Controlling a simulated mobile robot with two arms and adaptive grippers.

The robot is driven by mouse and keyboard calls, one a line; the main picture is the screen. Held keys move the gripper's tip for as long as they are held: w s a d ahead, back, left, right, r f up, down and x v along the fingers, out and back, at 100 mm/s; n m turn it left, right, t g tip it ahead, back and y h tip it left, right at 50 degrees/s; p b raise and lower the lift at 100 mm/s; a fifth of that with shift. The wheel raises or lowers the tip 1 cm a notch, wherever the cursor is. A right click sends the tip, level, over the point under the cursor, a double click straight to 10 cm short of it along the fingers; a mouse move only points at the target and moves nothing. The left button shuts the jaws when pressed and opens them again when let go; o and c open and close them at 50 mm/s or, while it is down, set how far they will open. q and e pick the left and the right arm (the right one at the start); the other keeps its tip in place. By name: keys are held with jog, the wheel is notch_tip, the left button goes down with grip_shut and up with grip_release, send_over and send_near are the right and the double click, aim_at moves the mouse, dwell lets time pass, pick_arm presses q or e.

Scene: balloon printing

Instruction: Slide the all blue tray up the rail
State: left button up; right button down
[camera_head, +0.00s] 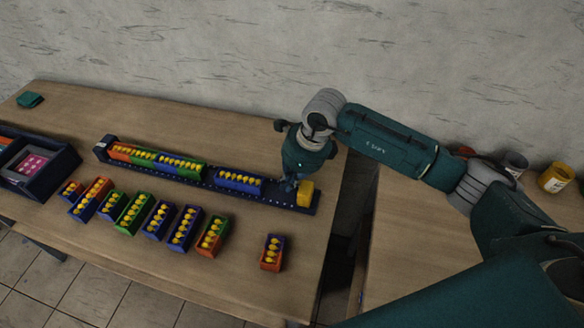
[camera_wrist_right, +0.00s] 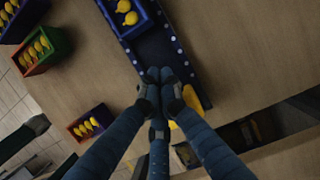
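The all blue tray (camera_head: 239,181) with yellow balloon-like pieces sits on the dark blue rail (camera_head: 215,187), right of the other trays on it. In the right wrist view, the blue tray (camera_wrist_right: 127,20) shows at the top. My right gripper (camera_head: 289,186) is low over the rail, between the blue tray and the yellow block (camera_head: 305,193) at the rail's right end. Its fingertips (camera_wrist_right: 160,75) are together and empty, a short gap from the tray's near end. My left gripper is not in view.
An orange-green tray (camera_head: 131,153) and a green-blue tray (camera_head: 180,164) sit farther left on the rail, with bare rail before the blue tray. Several loose trays stand in front, one orange-blue tray (camera_head: 272,252) apart. A dark box (camera_head: 41,178) is at far left.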

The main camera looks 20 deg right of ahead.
aim_at(255, 181)
jog(key=shift+x, duration=0.95)
jog(key=shift+w+a+r+p, duration=0.1)
jog(key=shift+w+a+p, duration=0.65)
jog(key=shift+a+p, duration=0.25)
jog(key=shift+w+a, duration=0.45)
jog(key=shift+a, duration=0.2)
jog(key=shift+f, duration=0.25)
jog(key=w+a+b, duration=0.1)
jog(key=b, duration=0.1)
jog(key=w+a+b, duration=0.1)
jog(key=a+b, duration=0.1)
jog(key=shift+w+f, duration=0.2)
jog(key=shift+w+a+r+b, duration=0.15)
jog(key=shift+w+a+b, duration=0.1)
jog(key=shift+a+b, duration=0.2)
jog(key=shift+r, duration=0.1)
jog(key=shift+s+d, duration=0.1)
